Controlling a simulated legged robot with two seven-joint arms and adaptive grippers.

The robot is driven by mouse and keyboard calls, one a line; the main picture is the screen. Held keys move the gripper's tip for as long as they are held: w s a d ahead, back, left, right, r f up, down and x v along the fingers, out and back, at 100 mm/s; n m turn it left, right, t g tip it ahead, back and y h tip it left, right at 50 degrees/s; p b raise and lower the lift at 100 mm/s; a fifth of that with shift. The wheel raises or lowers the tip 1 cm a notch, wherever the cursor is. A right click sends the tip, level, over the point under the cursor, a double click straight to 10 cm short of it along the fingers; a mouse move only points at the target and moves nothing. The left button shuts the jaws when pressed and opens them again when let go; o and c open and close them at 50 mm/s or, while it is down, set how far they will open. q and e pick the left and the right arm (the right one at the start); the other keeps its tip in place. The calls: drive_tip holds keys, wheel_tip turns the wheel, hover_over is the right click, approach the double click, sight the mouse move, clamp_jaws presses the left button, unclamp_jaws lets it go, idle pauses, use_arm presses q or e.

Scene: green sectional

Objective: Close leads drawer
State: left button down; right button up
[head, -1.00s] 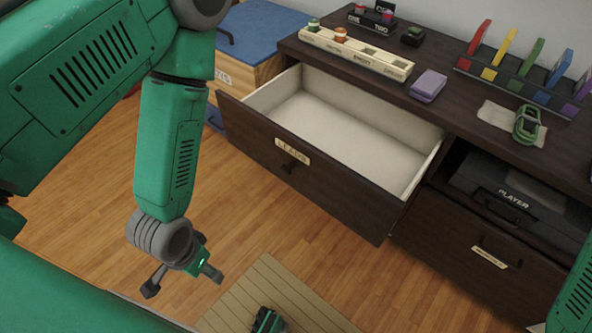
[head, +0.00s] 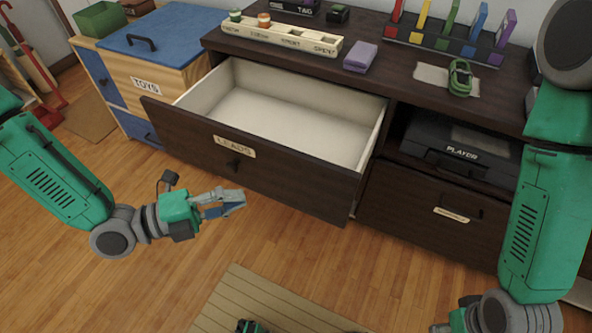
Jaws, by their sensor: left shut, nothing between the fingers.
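The leads drawer (head: 290,178) is pulled out of the dark wooden cabinet (head: 395,75). Its front is dark, with a label reading LEADS (head: 234,147) and a small dark handle (head: 233,164). Its pale interior (head: 285,110) looks empty. My left gripper (head: 232,201) is shut and empty, in front of the drawer face and a little below the handle in the picture; a gap seems to lie between them. My right arm comes down at the right edge. Its gripper (head: 455,322) is only partly in view at the bottom, so its fingers cannot be judged.
A lower drawer (head: 430,215) is shut, under a shelf holding a box marked PLAYER (head: 465,150). A toy chest (head: 165,60) stands left of the cabinet. A purple block (head: 360,56) and colored rack (head: 450,40) are on top. A striped mat (head: 265,300) lies on the open floor.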

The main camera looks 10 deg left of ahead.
use_arm(q)
drive_tip(key=m+b, duration=0.1)
drive_tip(key=b, duration=0.1)
approach(311, 164)
drive_tip(key=d, duration=0.5)
drive_tip(key=shift+w+d+f+h+b, duration=0.1)
drive_tip(key=shift+w+d+h+b, duration=0.15)
drive_tip(key=shift+w, duration=0.2)
drive_tip(key=shift+w+d+f+h+b, duration=0.1)
drive_tip(key=shift+w+d+b, duration=0.15)
drive_tip(key=shift+w, duration=0.2)
drive_tip(key=shift+w+d+r, duration=0.1)
drive_tip(key=shift+w+d, duration=0.05)
drive_tip(key=shift+w, duration=0.5)
use_arm(e)
drive_tip(key=shift+f, duration=1.7)
